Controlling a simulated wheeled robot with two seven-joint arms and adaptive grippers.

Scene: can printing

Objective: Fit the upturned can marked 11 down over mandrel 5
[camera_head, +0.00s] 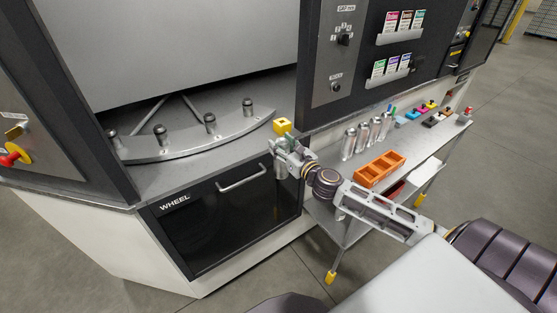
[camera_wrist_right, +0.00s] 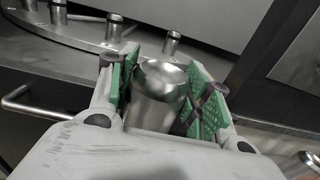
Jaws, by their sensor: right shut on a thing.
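My right gripper (camera_head: 288,150) is shut on a plain silver can (camera_head: 281,168), in front of the wheel cabinet's right edge. In the right wrist view the can (camera_wrist_right: 158,100) sits between the green pads of the gripper (camera_wrist_right: 163,78), its rounded end toward the camera. No number shows on it. Several short metal mandrels stand upright on the curved wheel plate (camera_head: 180,149), such as one at the right (camera_head: 248,106) and one further left (camera_head: 210,121). Their numbers cannot be read, so I cannot tell which is mandrel 5. The can is apart from the mandrels. My left gripper is out of view.
A yellow block (camera_head: 283,126) is at the counter's right end by my gripper. The side table holds several silver cans (camera_head: 362,137), an orange tray (camera_head: 372,173) and small coloured items (camera_head: 413,114). The WHEEL cabinet has a bar handle (camera_head: 242,179). A dark panel (camera_head: 350,60) stands behind.

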